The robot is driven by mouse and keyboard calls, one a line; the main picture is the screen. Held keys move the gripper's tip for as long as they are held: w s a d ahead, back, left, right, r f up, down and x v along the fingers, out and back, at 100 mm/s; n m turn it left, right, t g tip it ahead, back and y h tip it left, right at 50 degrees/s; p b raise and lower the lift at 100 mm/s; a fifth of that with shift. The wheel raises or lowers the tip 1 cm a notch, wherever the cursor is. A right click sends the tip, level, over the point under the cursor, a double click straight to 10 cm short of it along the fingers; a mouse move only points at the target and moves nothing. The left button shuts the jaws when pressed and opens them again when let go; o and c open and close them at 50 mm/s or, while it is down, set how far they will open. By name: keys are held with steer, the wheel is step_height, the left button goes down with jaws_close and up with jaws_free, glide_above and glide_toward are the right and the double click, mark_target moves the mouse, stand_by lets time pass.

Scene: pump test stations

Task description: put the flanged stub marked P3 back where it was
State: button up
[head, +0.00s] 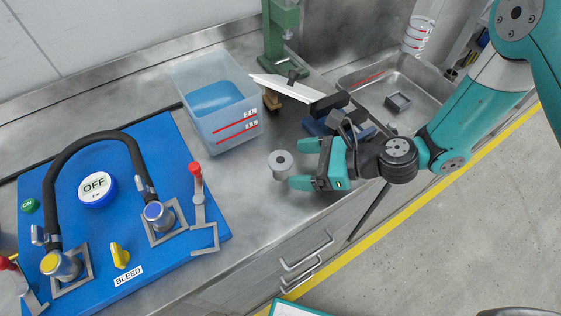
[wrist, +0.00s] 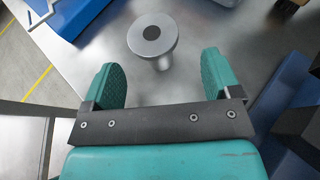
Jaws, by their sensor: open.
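A grey metal flanged stub (head: 281,164) stands upright on the steel bench near its front edge, with a round flange and a dark centre on top. No P3 mark can be read on it. It also shows in the wrist view (wrist: 152,36), just beyond the fingertips and roughly between their lines. My gripper (head: 300,164) is open and empty, with its teal fingers to the right of the stub. In the wrist view the two fingers (wrist: 160,65) stand wide apart, and I see no contact with the stub.
A blue test board (head: 130,262) with a black hose (head: 85,143), a red-handled clamp (head: 197,185) and a yellow valve (head: 120,255) lies at left. A clear water tank (head: 218,105) stands behind the stub. A green stand (head: 280,35) and a sink (head: 400,95) are at the back.

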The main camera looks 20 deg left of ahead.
mark_target(280, 166)
steer(key=p+x, duration=0.1)
steer(key=x, duration=0.4)
steer(key=shift+s+a+p, duration=0.15)
steer(key=shift+s+p, duration=0.1)
steer(key=shift+p, duration=0.1)
steer(key=shift+c, duration=0.2)
steer(key=c, duration=1.2)
